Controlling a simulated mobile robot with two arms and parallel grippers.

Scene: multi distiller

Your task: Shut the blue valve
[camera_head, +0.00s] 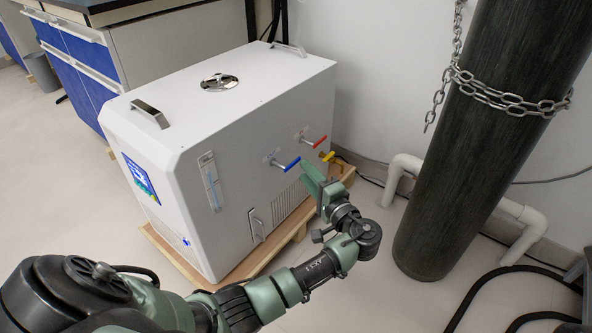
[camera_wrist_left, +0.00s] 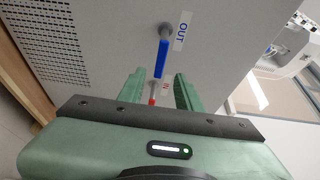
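The blue valve (camera_head: 288,164) is a lever handle on the side of the white distiller (camera_head: 255,130). In the head view it points to the right and slightly up. My left gripper (camera_head: 314,180) is just right of and below it. In the left wrist view the blue handle (camera_wrist_left: 161,58) hangs from a metal stem beside an OUT label, with its lower end near the gap between the fingertips of my left gripper (camera_wrist_left: 160,78). The fingers are apart, and no grip on the handle shows. My right gripper is out of view.
A red valve (camera_head: 319,142) and a yellow valve (camera_head: 328,156) are close to the blue one. A chained dark cylinder (camera_head: 470,140) stands to the right, with white pipe (camera_head: 400,170) behind it. The distiller rests on a wooden pallet (camera_head: 270,250).

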